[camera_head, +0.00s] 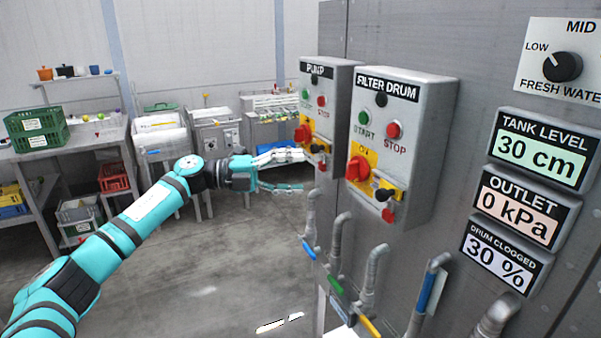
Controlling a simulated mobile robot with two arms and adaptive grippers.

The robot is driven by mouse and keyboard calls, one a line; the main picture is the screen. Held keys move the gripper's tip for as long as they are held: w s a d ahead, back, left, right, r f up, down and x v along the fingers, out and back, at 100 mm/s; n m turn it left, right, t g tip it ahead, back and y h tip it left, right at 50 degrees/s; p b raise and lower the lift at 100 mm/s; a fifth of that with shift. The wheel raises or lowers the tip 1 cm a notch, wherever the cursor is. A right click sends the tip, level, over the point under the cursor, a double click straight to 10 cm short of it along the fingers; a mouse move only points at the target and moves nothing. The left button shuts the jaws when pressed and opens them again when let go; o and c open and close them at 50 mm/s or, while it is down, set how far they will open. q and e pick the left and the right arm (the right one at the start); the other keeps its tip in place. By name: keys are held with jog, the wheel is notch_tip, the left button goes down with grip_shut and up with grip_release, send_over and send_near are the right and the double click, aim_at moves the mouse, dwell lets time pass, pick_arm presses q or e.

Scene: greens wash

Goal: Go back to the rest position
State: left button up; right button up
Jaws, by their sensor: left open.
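My left arm reaches in from the lower left, teal with dark joints. Its gripper (296,172) is open and empty, in front of the pump box (327,88) at its lower left. The upper finger is close to the pump box's lower switches; I cannot tell whether it touches them. The lower finger hangs apart below. The filter drum box (420,150) is to the right of the gripper, with a red rotary switch (358,168) on a yellow plate. My right gripper is not in view.
A grey panel fills the right side, with a tank level display (541,148) reading 30 cm. Pipes with coloured valve handles, one blue (426,291), stick out below the boxes. A bench with a green crate (37,131) stands at the far left. The grey floor (190,265) is mostly clear.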

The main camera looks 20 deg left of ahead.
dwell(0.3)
